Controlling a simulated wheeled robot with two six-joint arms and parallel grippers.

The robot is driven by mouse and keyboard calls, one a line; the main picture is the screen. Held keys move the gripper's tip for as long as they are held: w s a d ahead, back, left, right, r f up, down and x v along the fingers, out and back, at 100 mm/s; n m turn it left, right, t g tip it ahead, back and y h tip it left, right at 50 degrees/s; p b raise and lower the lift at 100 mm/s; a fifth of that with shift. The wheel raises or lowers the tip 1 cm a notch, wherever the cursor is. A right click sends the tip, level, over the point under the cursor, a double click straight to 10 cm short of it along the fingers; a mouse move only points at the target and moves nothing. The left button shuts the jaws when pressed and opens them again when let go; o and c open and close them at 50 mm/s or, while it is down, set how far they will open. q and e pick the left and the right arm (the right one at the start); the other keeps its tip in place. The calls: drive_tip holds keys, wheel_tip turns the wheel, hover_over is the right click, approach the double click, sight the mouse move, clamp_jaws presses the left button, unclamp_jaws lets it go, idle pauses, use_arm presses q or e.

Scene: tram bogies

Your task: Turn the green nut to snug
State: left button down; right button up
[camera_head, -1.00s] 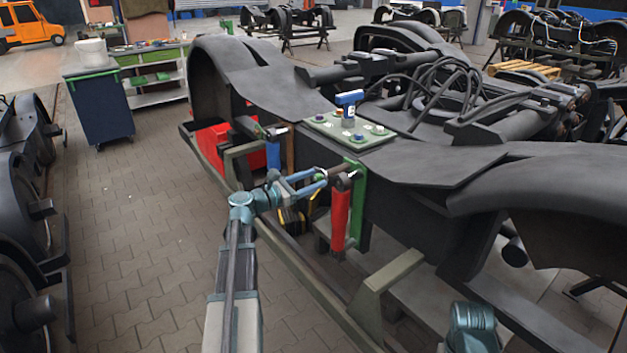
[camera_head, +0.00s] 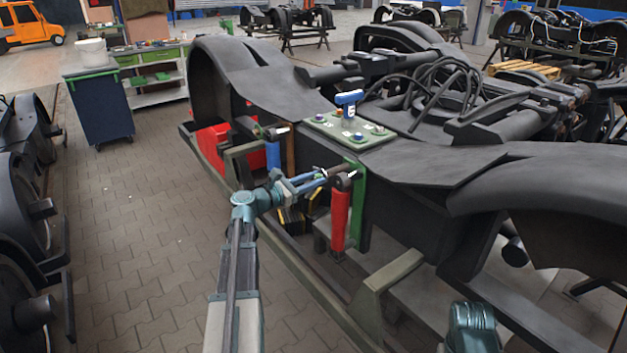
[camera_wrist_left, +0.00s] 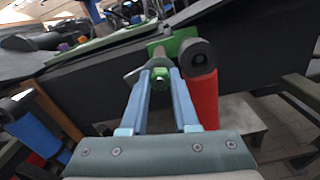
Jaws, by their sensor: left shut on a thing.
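The green nut (camera_wrist_left: 160,78) shows in the left wrist view as a green hex head between my fingertips, in front of a green bracket (camera_wrist_left: 182,42). My left gripper (camera_wrist_left: 160,74) is shut on it, one finger on each side. In the head view my left gripper (camera_head: 322,178) reaches to the bogie's side just left of the red cylinder (camera_head: 340,220) and the green bracket (camera_head: 358,205). The nut cannot be made out there behind the fingers. The red cylinder (camera_wrist_left: 206,98) stands right of the nut in the wrist view.
A blue cylinder (camera_head: 273,156) hangs further left on the bogie. A green plate (camera_head: 350,130) on top carries a blue tool (camera_head: 348,100) and several small parts. A frame rail (camera_head: 310,280) runs below my left arm.

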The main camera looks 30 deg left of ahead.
use_arm(q)
drive_tip(key=shift+m, duration=0.3)
drive_tip(key=m, duration=0.3)
drive_tip(key=shift+m, duration=0.3)
drive_tip(key=shift+f+m, duration=0.1)
drive_tip(key=shift+m, duration=14.9)
drive_tip(key=shift+d, duration=0.1)
drive_tip(key=c, duration=0.7)
unclamp_jaws()
